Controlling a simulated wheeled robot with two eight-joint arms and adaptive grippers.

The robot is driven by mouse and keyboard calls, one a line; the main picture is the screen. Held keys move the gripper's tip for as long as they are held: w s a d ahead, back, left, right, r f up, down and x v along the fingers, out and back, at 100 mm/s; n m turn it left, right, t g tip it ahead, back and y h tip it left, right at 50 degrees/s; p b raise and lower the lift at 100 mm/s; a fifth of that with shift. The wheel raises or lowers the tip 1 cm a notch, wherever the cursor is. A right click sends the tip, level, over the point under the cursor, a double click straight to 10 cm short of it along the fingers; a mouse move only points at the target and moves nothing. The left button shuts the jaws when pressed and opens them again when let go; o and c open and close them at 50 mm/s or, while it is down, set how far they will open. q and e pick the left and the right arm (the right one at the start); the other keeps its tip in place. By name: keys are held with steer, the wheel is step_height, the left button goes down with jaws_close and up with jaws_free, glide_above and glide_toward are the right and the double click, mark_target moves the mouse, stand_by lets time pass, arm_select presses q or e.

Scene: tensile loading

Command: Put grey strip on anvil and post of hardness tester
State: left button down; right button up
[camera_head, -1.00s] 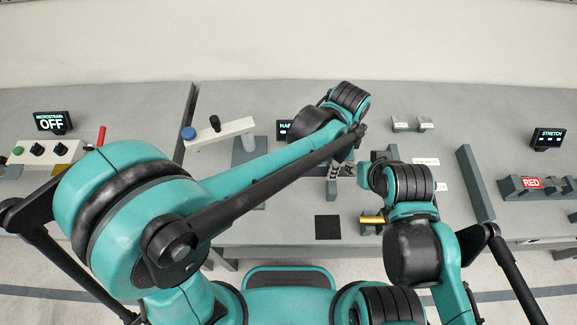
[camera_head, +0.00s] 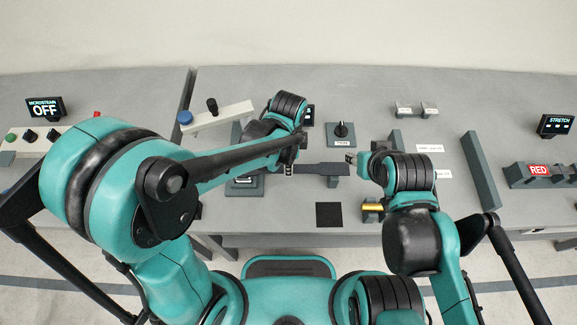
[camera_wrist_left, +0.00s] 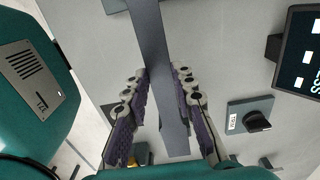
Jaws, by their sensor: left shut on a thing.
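The grey strip (camera_head: 322,169) is a long dark flat bar lying roughly left to right in the head view. My left gripper (camera_head: 289,169) is shut on it; in the wrist view the strip (camera_wrist_left: 158,48) runs between the fingers (camera_wrist_left: 160,78). The strip's right end is above a small grey post (camera_head: 333,182); I cannot tell whether they touch. My right gripper (camera_head: 352,158) points left near the strip's right end.
A dial box (camera_head: 341,135) stands behind the strip. A black square (camera_head: 329,215) lies in front, beside a yellow piece (camera_head: 373,207) near my right arm. Long grey blocks (camera_head: 480,170) stand to the right. A screen shows at the right of the wrist view (camera_wrist_left: 300,60).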

arm_select(q)
steer(key=shift+f, duration=0.55)
steer(key=shift+f, duration=0.15)
steer(key=c, duration=1.3)
jaws_free()
steer(key=shift+o, duration=0.2)
